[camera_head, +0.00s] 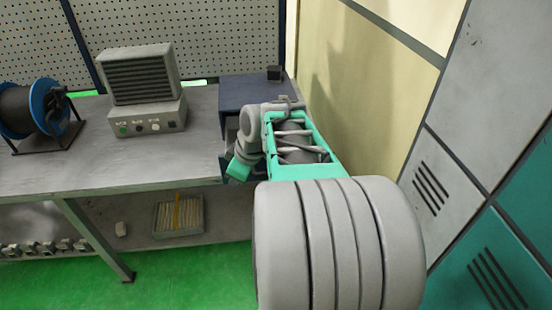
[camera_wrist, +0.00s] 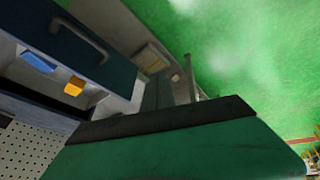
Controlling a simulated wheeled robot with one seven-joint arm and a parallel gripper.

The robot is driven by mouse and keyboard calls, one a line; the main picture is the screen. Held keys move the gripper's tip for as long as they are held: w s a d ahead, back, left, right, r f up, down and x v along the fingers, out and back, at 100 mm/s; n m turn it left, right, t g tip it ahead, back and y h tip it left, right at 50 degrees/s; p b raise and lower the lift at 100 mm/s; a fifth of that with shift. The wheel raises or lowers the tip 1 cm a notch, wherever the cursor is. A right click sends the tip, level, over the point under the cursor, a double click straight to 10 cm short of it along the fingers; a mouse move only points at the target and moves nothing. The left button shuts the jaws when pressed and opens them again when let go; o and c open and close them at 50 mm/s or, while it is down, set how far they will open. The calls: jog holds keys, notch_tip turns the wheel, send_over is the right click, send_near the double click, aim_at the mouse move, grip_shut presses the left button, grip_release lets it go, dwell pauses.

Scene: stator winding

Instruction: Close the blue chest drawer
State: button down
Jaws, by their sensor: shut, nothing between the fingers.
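The blue chest (camera_head: 258,92) stands on the right end of the workbench, against the wall. My arm covers much of its front in the head view. The wrist view is tilted and shows a dark blue drawer front (camera_wrist: 52,35) with a grey bar handle (camera_wrist: 80,38). Beside that front is a pale open space holding a blue piece (camera_wrist: 38,62) and a yellow piece (camera_wrist: 74,87), so the drawer looks open; how far is unclear. My gripper (camera_head: 238,169) is shut and empty, low in front of the chest. I cannot tell whether it touches the drawer.
A grey vented device (camera_head: 148,115) and a blue cable reel (camera_head: 28,112) stand left on the workbench (camera_head: 70,150). A small dark block (camera_head: 274,73) sits on the chest. A tray (camera_head: 178,216) lies on the lower shelf. Lockers (camera_head: 440,180) close off the right.

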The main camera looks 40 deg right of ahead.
jog(key=s+d+n+t+p, duration=0.1)
jog(key=s+d+n+t, duration=0.2)
jog(key=d, duration=1.5)
jog(key=p+x, duration=0.2)
jog(key=x, duration=0.7)
jog(key=shift+f+n+g, duration=0.3)
jog(key=shift+f+n, duration=0.1)
jog(key=shift+f, duration=0.2)
jog(key=shift+s+d, duration=0.1)
